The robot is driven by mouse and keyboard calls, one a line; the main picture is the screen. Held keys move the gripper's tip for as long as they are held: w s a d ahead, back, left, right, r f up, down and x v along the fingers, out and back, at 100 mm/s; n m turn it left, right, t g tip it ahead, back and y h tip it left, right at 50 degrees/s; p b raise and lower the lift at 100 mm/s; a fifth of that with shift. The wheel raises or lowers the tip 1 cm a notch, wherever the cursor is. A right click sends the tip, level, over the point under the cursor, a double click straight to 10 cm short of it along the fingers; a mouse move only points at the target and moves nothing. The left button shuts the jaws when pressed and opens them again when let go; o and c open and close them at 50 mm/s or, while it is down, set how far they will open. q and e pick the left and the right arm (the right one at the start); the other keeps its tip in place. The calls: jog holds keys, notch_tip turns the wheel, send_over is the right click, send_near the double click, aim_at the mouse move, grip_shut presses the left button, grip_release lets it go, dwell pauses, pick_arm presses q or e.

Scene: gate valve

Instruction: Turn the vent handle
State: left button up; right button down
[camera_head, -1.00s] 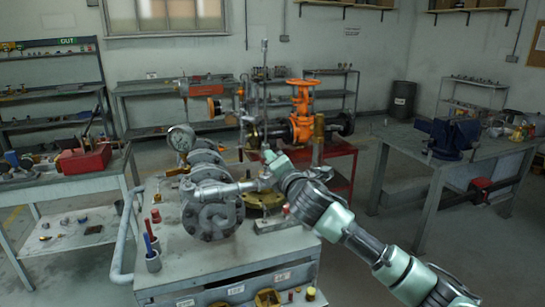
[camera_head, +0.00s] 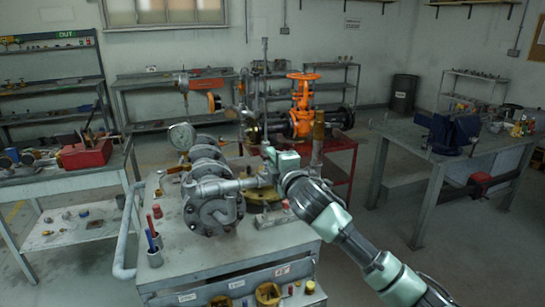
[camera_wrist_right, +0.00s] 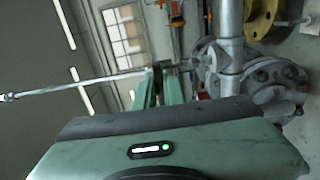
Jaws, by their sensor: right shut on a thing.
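A steel pipe-and-flange assembly (camera_head: 212,203) with a round gauge (camera_head: 181,136) stands on the grey bench in the head view. A thin upright rod (camera_head: 265,85) rises at its right end. In the right wrist view this long rod (camera_wrist_right: 75,83) runs left from my fingertips to a small ball end. My right gripper (camera_head: 268,158) is at the rod's lower end, beside the horizontal pipe. In the wrist view the fingers (camera_wrist_right: 156,84) are shut on the vent handle (camera_wrist_right: 164,67) at the rod's base, mostly hidden between them. My left gripper is out of view.
The cabinet bench (camera_head: 215,265) carries a cup of pens (camera_head: 153,248) and a brass flange (camera_head: 265,192) close behind my gripper. An orange valve (camera_head: 303,105) stands on a red cart behind. A side table with a blue vise (camera_head: 452,133) is at right.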

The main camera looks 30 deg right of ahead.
dwell(0.3)
jog(key=c, duration=1.5)
grip_release()
jog(key=shift+s, duration=0.1)
jog(key=b+v, duration=0.1)
jog(key=v, duration=0.6)
jog(key=shift+s+b, duration=0.35)
jog(key=shift+b, duration=0.05)
jog(key=shift+f, duration=0.1)
